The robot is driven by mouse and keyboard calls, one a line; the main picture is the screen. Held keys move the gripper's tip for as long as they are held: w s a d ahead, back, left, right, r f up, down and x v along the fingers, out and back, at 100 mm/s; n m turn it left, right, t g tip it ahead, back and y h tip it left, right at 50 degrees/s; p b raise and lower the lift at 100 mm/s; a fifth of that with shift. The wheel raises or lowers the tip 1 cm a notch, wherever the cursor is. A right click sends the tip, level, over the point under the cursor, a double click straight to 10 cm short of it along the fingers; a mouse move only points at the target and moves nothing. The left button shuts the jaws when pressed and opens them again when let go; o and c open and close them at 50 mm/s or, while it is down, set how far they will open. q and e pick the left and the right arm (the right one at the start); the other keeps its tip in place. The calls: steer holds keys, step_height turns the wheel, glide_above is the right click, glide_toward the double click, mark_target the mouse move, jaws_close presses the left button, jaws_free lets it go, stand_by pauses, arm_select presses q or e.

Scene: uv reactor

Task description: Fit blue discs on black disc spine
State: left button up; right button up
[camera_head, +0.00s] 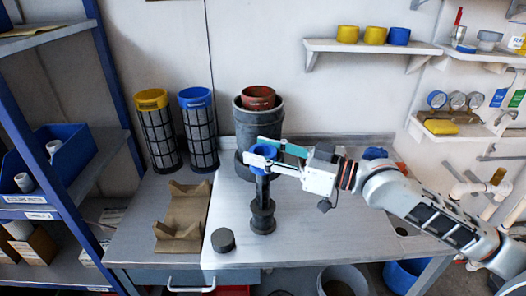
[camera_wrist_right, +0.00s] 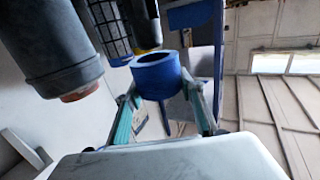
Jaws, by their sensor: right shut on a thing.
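My right gripper (camera_head: 262,156) is shut on a blue disc (camera_head: 258,169), a thick ring with an open hole. In the right wrist view the blue disc (camera_wrist_right: 157,78) sits between the green-padded fingertips (camera_wrist_right: 160,100). The black disc spine (camera_head: 262,190) stands upright on the table, with wider dark pieces low on it. The held disc is at the spine's top in the head view. I cannot tell whether it is around the tip or just above it. My left gripper is in neither view.
A dark round piece (camera_head: 223,240) lies on the table (camera_head: 320,225) left of the spine. A brown cradle (camera_head: 182,215) is further left. A grey cylinder (camera_head: 243,125) stands close behind the spine. Yellow-topped (camera_head: 157,130) and blue-topped (camera_head: 199,130) mesh cylinders stand back left.

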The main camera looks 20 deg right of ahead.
steer(key=shift+f, duration=0.2)
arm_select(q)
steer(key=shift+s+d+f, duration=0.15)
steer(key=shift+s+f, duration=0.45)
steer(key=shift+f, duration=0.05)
arm_select(e)
steer(key=shift+f, duration=0.25)
arm_select(q)
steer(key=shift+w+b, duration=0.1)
steer(key=shift+b, duration=0.2)
arm_select(e)
steer(key=shift+f, duration=0.1)
steer(key=shift+f+b, duration=0.3)
steer(key=shift+f, duration=0.25)
steer(key=shift+f+b, duration=0.35)
steer(key=shift+f, duration=0.35)
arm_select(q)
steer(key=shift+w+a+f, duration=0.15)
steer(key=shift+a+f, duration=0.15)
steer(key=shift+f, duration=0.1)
arm_select(e)
steer(key=shift+f, duration=0.1)
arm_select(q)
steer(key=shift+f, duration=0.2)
arm_select(e)
steer(key=shift+f, duration=0.35)
arm_select(q)
steer(key=shift+b, duration=0.35)
arm_select(e)
steer(key=shift+f, duration=0.2)
